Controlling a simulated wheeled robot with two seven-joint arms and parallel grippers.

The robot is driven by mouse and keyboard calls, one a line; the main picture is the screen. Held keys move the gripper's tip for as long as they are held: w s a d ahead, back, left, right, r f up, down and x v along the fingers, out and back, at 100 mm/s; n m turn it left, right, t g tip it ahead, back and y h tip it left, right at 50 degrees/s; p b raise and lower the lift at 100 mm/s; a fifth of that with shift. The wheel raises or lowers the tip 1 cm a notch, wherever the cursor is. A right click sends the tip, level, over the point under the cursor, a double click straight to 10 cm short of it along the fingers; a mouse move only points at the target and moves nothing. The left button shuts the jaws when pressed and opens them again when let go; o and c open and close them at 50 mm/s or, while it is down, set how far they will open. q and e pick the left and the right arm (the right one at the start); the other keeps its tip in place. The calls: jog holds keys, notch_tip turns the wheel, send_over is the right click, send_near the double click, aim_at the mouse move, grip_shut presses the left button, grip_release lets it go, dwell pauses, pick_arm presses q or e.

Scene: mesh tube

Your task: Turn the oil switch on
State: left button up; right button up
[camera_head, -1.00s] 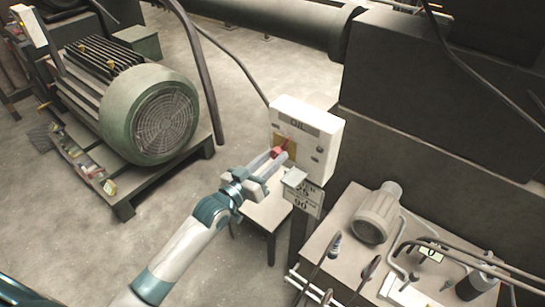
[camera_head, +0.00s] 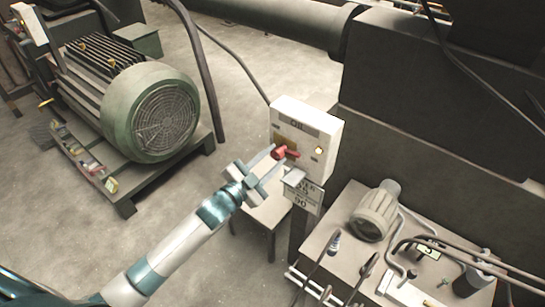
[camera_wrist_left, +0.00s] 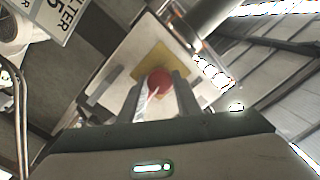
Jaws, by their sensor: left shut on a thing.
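The oil switch is a red handle (camera_head: 291,153) on a yellow plate on the front of a white box (camera_head: 330,135) marked OIL. The handle points to the right in the head view. A small round lamp (camera_head: 319,150) on the box glows. My left gripper (camera_head: 279,158) reaches the box from the lower left, with its fingers around the red handle, shut on it. In the left wrist view the red knob (camera_wrist_left: 159,80) sits between my two finger ends, in front of the yellow plate (camera_wrist_left: 176,58). My right gripper is out of view.
A bench with a grey motor (camera_head: 375,212), pipes and tools is at the right. A large green motor (camera_head: 150,112) stands on the left. Open floor lies between.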

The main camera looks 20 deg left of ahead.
pick_arm(q)
jog(key=shift+m, duration=1.4)
jog(key=o, duration=1.1)
jog(key=shift+c, duration=0.2)
jog(key=shift+s, duration=0.1)
jog(key=shift+s+a+f, duration=0.1)
jog(key=shift+s+a, duration=0.1)
jog(key=shift+s, duration=0.3)
jog(key=b+v, duration=0.5)
jog(key=v, duration=1.1)
jog(key=shift+r, duration=0.2)
jog(key=shift+f, duration=0.1)
